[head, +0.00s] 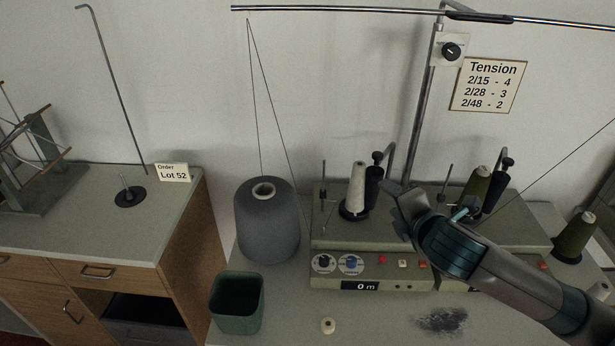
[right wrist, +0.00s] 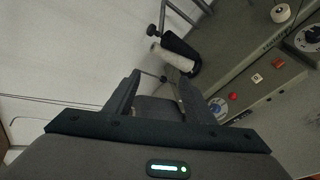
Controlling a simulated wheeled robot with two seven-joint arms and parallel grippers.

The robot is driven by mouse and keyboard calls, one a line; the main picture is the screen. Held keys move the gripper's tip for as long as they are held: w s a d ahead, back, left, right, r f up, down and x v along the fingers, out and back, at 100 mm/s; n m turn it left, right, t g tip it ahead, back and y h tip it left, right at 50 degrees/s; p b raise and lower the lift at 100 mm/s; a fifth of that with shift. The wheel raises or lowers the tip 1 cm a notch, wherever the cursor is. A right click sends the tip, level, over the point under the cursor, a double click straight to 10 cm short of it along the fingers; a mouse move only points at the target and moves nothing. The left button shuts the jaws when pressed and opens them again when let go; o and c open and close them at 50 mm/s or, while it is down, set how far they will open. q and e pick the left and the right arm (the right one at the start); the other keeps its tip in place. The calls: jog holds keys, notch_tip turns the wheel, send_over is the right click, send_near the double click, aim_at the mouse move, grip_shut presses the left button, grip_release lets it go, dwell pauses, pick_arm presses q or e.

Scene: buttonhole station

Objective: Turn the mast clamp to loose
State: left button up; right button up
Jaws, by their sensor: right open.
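The mast (head: 420,120) is a grey upright pole behind the winder. Near its top a white plate carries a black round knob (head: 451,51) with a light pointer line, which looks like the mast clamp; its setting words are too small to read. My right gripper (head: 403,208) is open and empty, in front of the winder, well below the knob and near the foot of the mast. In the right wrist view its two fingers (right wrist: 158,92) stand apart with nothing gripped. The knob does not clearly show there. My left gripper is not in view.
A Tension card (head: 487,85) hangs right of the mast. The winder (head: 330,240) bears a white cone (head: 357,187) and an olive cone (head: 474,188). A large grey cone (head: 267,225) and green bin (head: 237,303) stand left. A rail (head: 340,11) with threads runs overhead.

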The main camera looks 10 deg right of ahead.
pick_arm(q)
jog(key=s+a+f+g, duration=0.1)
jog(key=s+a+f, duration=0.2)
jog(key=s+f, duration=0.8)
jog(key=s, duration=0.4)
pick_arm(e)
jog(key=d+r+n+t+h, duration=0.1)
jog(key=d+r+n, duration=0.2)
jog(key=d+r, duration=0.2)
jog(key=w+d+r+n+t+h, duration=0.1)
jog(key=d+r, duration=0.4)
jog(key=r, duration=0.7)
jog(key=d+r+n+t+h, duration=0.1)
jog(key=d+r+n+t, duration=0.1)
jog(key=d+r+n, duration=0.3)
notch_tip(320, 180, up, 4)
jog(key=shift+w+f+h, duration=0.1)
jog(key=shift+w+h, duration=0.1)
jog(key=shift+h, duration=0.2)
jog(key=shift+d, duration=0.1)
jog(key=p, duration=0.7)
send_near(453, 54)
jog(key=x, duration=0.7)
pick_arm(q)
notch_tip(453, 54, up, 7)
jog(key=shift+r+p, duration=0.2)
jog(key=shift+p, duration=0.25)
pick_arm(e)
jog(key=shift+x, duration=1.05)
